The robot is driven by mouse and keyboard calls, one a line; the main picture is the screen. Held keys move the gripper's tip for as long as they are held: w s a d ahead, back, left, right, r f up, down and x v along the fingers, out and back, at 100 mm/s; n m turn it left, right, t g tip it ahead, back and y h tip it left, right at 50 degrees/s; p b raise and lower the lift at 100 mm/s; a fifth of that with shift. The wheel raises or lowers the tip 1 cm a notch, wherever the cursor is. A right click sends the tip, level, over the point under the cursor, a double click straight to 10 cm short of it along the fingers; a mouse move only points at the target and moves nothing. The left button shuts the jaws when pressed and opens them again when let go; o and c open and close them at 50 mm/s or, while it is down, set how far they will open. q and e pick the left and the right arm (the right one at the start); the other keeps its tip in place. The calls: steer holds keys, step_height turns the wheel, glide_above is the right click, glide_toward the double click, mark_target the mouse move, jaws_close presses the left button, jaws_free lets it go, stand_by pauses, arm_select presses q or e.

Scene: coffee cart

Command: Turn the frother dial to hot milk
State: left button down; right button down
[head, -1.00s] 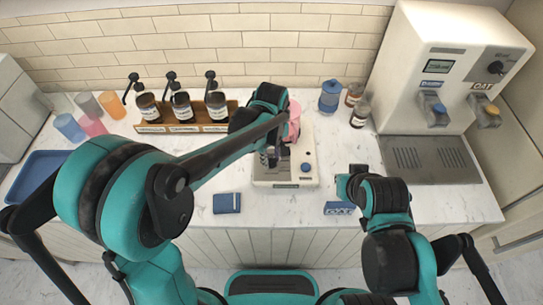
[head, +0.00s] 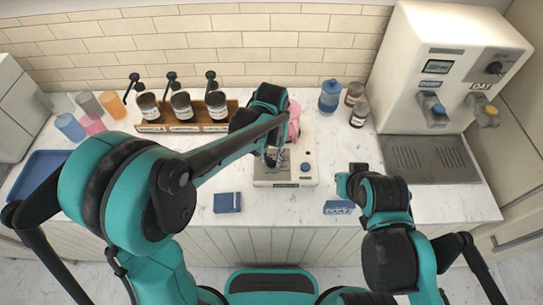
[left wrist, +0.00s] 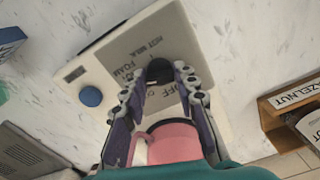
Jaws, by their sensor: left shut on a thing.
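The frother (head: 308,181) is a white machine on the counter, with a blue button (head: 305,167) on its front right. In the left wrist view its grey panel (left wrist: 140,48) reads HOT MILK, FOAM and OFF. The black dial (left wrist: 159,70) sits between the fingertips of my left gripper (left wrist: 160,80), which is shut on it. In the head view my left gripper (head: 273,156) is over the panel and hides the dial. A pink pitcher (head: 295,118) stands at the back of the frother, close to the left fingers. Which label the dial points at is unclear.
My right gripper (head: 348,182) hovers by the counter's front, near a blue OAT box (head: 338,208). A blue box (head: 227,202) lies front left. A syrup rack (head: 190,128) stands behind left; a dispenser (head: 440,75) stands right.

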arm_select(q)
steer(key=m, duration=1.1)
steer(key=shift+m, duration=1.8)
steer(key=c, duration=1.2)
jaws_free()
steer(key=shift+o, duration=0.2)
